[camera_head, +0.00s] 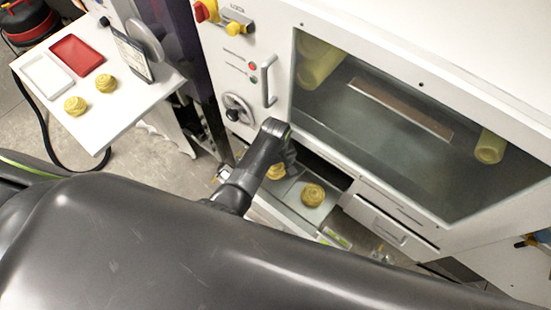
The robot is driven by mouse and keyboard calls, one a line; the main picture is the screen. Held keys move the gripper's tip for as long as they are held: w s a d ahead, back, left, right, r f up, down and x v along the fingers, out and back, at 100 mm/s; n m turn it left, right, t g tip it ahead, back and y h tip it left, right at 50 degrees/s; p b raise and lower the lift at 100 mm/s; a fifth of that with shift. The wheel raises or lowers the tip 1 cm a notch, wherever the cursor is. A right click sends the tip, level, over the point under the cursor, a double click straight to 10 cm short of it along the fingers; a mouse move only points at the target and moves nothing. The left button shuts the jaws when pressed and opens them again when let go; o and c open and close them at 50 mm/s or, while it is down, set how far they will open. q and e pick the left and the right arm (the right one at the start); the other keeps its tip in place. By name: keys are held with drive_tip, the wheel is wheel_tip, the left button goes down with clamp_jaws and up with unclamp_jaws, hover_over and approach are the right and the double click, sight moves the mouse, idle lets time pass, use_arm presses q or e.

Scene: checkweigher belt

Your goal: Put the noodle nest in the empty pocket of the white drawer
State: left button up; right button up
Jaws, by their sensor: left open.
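The white drawer (330,207) is pulled out below the machine's window. One yellow noodle nest (312,194) sits in it on the right. Another yellow nest (276,172) shows in the drawer just beside my left gripper (288,160). My left gripper is over the drawer's back part, open, with its fingers mostly hidden behind my dark wrist. I cannot tell whether it touches the nest. My arm hides the drawer's left and front parts, and I cannot make out an empty pocket. My right gripper is out of view.
A white side table (128,108) at the left holds two more nests (75,105), a red tray (77,55), a white tray (47,76) and a dark display (132,53). The machine front (250,45) has a handle and knobs close to my wrist.

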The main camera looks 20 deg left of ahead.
sight(275, 170)
use_arm(q)
wheel_tip(275, 170, up, 12)
idle(0.6)
idle(0.5)
